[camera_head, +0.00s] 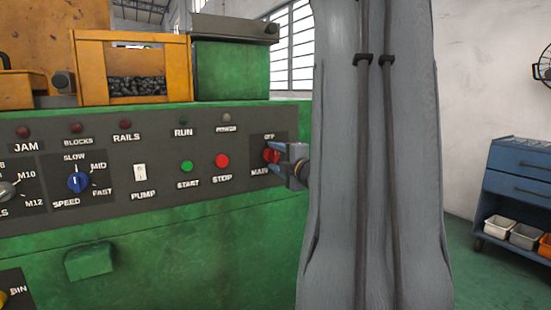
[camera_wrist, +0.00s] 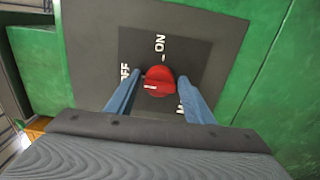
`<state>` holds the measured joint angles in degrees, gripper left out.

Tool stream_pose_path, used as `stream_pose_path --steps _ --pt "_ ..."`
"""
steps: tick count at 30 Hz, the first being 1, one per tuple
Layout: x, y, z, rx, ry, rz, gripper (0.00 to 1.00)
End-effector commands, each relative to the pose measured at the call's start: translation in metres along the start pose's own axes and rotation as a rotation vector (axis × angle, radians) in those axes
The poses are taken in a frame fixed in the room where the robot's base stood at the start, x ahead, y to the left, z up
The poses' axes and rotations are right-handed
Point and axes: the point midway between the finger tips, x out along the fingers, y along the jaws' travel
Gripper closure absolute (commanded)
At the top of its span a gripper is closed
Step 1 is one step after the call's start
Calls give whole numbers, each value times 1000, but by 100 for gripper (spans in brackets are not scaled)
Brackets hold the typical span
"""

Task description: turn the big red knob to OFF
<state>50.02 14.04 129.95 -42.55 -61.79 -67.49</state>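The big red knob (camera_head: 271,155) sits on a dark plate marked OFF above it and MAIN at its lower left in the head view. In the wrist view the knob (camera_wrist: 159,79) shows face-on, with OFF to its left and ON above it. Its white mark lies on the left part of its face, pointing left, toward the OFF side. My gripper (camera_wrist: 158,84) has its blue fingers on either side of the knob, with a narrow gap at least on the left. It looks open. In the head view my gripper (camera_head: 281,154) reaches the knob from the right and covers the plate's right part.
The red STOP button (camera_head: 222,161) and green START button (camera_head: 187,167) are close left of the knob. A white PUMP switch (camera_head: 140,173) and blue SPEED knob (camera_head: 78,182) are further left. A blue cabinet (camera_head: 518,180) stands at the far right.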

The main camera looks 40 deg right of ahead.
Motion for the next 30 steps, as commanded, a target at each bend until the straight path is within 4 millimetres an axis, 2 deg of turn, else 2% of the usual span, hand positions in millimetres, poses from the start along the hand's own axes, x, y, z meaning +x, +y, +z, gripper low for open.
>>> stream_pose_path --steps 11,14,24,30 --pt "-2 0 1 1 -2 0 45" --pt "-12 0 1 0 -3 0 45" --pt "-65 0 1 1 -3 0 45" --pt "-78 0 0 0 0 1 45"
